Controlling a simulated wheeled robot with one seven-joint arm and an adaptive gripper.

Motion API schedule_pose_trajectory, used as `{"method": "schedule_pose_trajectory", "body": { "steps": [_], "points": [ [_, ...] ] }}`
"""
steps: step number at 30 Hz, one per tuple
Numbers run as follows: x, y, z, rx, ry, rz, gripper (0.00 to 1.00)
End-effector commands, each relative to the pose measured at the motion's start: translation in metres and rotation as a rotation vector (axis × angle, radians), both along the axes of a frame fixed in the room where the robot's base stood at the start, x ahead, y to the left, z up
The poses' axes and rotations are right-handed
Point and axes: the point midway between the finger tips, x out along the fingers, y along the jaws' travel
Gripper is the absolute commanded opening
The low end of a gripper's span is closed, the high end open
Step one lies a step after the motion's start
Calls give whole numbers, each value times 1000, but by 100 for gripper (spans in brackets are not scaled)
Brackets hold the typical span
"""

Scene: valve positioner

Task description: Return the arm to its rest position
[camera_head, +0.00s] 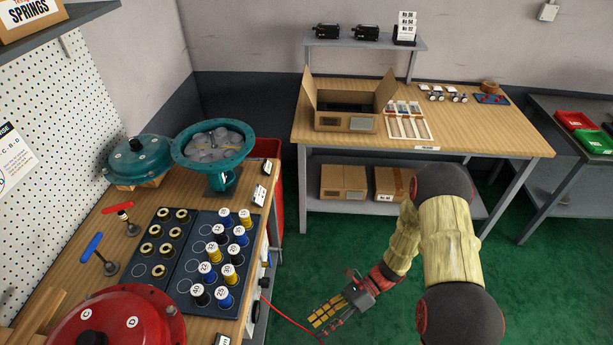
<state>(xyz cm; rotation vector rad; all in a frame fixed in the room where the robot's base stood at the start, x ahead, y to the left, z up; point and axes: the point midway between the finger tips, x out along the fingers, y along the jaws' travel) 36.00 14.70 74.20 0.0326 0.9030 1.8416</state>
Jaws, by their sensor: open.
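My arm shows in the head view at the lower right, with pale yellow links and dark, red-capped joints. It bends down and to the left. My gripper (330,313) hangs over the green floor, to the right of the left workbench. Its fingers point to the lower left and are apart, with nothing seen between them. It touches neither bench as far as I can see.
The left workbench (75,262) holds numbered spools (205,271), a teal bowl (213,150), a teal cover (138,158) and a red housing (118,318). A red cable (292,318) runs near my gripper. The back bench (470,135) carries an open box (346,123). Green floor (530,290) is clear at right.

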Motion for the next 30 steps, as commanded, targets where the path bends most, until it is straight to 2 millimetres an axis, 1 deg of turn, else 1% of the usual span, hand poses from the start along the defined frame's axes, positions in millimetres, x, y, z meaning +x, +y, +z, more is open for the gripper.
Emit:
{"method": "schedule_pose_trajectory", "body": {
  "steps": [1, 6, 12, 21, 30],
  "points": [
    [-1, -8, 16, -2, -95, 73, 45],
    [-8, -37, 60, 1, -384, 327, 45],
    [-12, -70, 111, -9, -671, 607, 45],
    [-16, -111, 185, -69, -1011, 989, 45],
    [-25, -140, 259, -199, -1261, 1298, 45]
  ]
}}
